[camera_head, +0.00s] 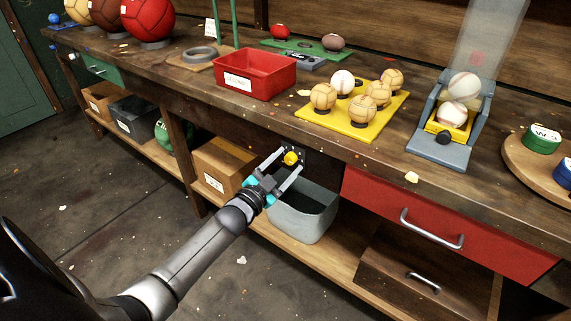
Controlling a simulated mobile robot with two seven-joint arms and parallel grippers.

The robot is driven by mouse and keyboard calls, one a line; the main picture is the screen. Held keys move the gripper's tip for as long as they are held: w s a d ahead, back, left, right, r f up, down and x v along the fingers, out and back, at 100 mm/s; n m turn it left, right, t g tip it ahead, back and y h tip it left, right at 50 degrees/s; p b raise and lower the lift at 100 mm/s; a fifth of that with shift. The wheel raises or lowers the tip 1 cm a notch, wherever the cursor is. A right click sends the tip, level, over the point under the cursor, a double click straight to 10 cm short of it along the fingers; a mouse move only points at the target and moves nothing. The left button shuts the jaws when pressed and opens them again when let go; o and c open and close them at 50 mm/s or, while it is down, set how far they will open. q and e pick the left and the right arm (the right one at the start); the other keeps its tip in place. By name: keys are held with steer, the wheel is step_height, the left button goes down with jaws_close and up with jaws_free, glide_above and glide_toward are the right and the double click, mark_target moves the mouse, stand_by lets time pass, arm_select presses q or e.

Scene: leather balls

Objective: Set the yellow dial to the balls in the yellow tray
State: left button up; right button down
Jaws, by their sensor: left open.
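The yellow dial (291,157) sits on a dark plate on the bench's front face, below the top edge. Its setting is too small to read. My left gripper (287,163) is open in front of the dial, its two fingers on either side of it. I cannot tell whether they touch it. The yellow tray (349,129) lies on the bench top, up and right of the dial. It holds several balls on small dark stands: mostly tan ones, such as the front ball (362,109), and a whiter one (342,81) at the back. My right gripper is not in view.
A red bin (254,83) stands left of the tray, and a grey-blue ball dispenser (440,150) stands right of it. A grey bucket (302,226) and a cardboard box (222,166) are on the shelf near my gripper. A red drawer (385,206) is to the right.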

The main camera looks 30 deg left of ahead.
arm_select(q)
steer(key=shift+s, duration=0.15)
steer(key=shift+s, duration=0.3)
steer(key=s+p, duration=0.4)
steer(key=s, duration=1)
steer(key=shift+s+a+f+p, duration=0.2)
steer(key=shift+a+f+p, duration=0.05)
steer(key=shift+f+p, duration=0.1)
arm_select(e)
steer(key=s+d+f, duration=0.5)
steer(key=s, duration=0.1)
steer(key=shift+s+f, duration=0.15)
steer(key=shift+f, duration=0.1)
